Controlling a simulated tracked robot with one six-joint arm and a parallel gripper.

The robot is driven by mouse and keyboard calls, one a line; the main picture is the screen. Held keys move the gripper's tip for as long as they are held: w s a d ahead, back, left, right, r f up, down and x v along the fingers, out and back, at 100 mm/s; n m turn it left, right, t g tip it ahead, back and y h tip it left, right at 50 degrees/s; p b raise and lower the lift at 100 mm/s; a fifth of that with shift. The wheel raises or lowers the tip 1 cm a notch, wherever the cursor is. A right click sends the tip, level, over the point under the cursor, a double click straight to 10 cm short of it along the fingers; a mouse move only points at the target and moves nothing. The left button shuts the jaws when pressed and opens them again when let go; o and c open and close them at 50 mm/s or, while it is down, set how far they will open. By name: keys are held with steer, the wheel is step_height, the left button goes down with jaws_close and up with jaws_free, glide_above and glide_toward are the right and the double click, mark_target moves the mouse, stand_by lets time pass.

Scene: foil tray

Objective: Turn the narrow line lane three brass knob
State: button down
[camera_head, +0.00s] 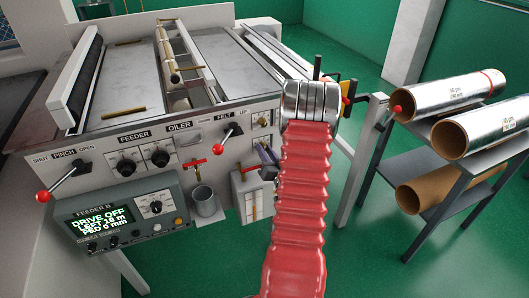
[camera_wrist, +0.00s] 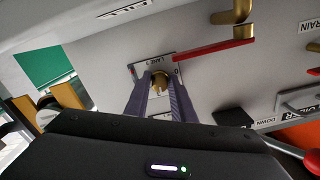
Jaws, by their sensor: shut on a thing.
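The lane three brass knob (camera_wrist: 159,79) sits on a small plate marked LANE 3 on the machine's pale front panel, in the wrist view. My gripper (camera_wrist: 160,86) has its two purple-grey fingers on either side of the knob and is shut on it. In the head view my gripper (camera_head: 266,156) reaches the right end of the front panel, partly behind my red sleeved arm. The gripped knob cannot be made out there. Two other small brass knobs, an upper one (camera_head: 264,119) and a lower one (camera_head: 262,141), show on plates just above the gripper.
A red-handled brass valve (camera_wrist: 220,48) is close to the knob in the wrist view. A grey cup (camera_head: 206,203) and a gauge box (camera_head: 250,197) stand below the panel. A lever with a red ball (camera_head: 226,131) juts out left of the gripper. A roll rack (camera_head: 455,160) stands right.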

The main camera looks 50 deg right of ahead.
steer(key=shift+w+a+m, duration=0.1)
steer(key=shift+w+m, duration=0.1)
steer(key=shift+m, duration=1.2)
steer(key=c, duration=1.5)
jaws_free()
steer(key=shift+s, duration=0.15)
steer(key=v, duration=1.3)
steer(key=shift+s+a+f, duration=0.1)
steer(key=shift+s, duration=0.2)
